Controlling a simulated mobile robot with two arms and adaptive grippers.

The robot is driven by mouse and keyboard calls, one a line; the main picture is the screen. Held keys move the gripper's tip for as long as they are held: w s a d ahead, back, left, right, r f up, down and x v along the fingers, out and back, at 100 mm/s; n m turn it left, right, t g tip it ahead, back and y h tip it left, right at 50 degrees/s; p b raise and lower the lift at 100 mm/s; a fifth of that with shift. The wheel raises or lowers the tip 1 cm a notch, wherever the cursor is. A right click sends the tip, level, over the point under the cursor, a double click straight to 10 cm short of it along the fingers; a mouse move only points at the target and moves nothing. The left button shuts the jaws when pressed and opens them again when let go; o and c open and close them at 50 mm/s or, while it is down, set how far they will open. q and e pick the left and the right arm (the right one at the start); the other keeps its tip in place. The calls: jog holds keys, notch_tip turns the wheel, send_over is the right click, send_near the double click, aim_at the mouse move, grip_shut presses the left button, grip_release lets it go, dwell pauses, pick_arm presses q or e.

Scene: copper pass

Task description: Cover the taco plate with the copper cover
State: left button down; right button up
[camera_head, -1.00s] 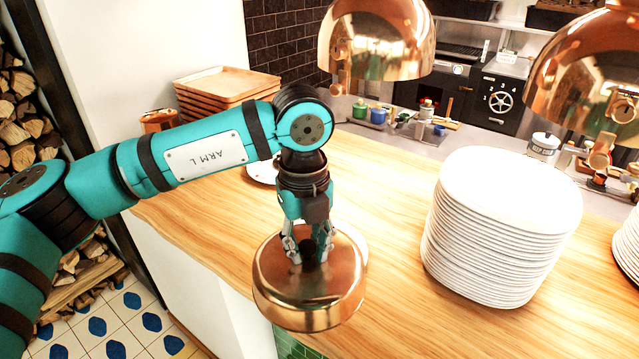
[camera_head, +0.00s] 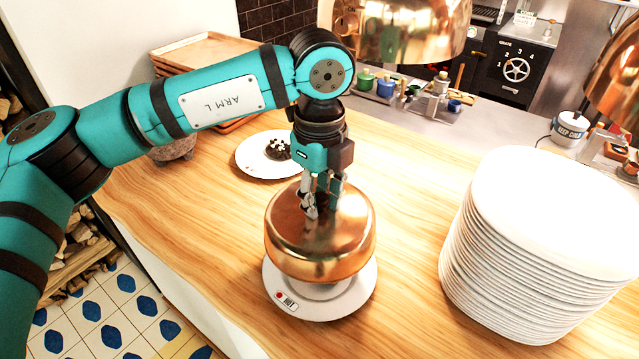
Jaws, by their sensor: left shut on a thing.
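The copper cover (camera_head: 320,240) is a shiny round dome held by my left gripper (camera_head: 318,205), which is shut on its top. My right gripper is not in view.
A second white plate (camera_head: 250,160) with dark food stands behind the cover, close to my left arm. A tall stack of white plates (camera_head: 545,235) stands at the right. Copper lamps (camera_head: 400,30) hang above. Bare wooden counter (camera_head: 410,200) lies between cover and stack.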

pick_arm(q)
jog(key=shift+s+f+b, duration=0.25)
jog(key=shift+s+f, duration=0.1)
jog(key=shift+f, duration=0.3)
jog(key=shift+s+f+b, duration=0.2)
jog(key=shift+s+f, duration=0.15)
jog(key=shift+f, duration=0.25)
jog(key=f+b, duration=0.3)
jog(key=f, duration=0.1)
jog(key=shift+w+f+b, duration=0.1)
jog(key=shift+w+b, duration=0.2)
jog(key=shift+f+b, duration=0.25)
jog(key=shift+b, duration=0.1)
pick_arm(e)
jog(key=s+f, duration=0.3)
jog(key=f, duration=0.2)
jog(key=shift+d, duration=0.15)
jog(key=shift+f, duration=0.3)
pick_arm(q)
jog(key=shift+s+f+b, duration=0.1)
jog(key=shift+b, duration=0.3)
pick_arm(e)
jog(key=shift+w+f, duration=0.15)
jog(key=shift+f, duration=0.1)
pick_arm(q)
jog(key=shift+f+b, duration=0.4)
jog(key=shift+b, duration=0.55)
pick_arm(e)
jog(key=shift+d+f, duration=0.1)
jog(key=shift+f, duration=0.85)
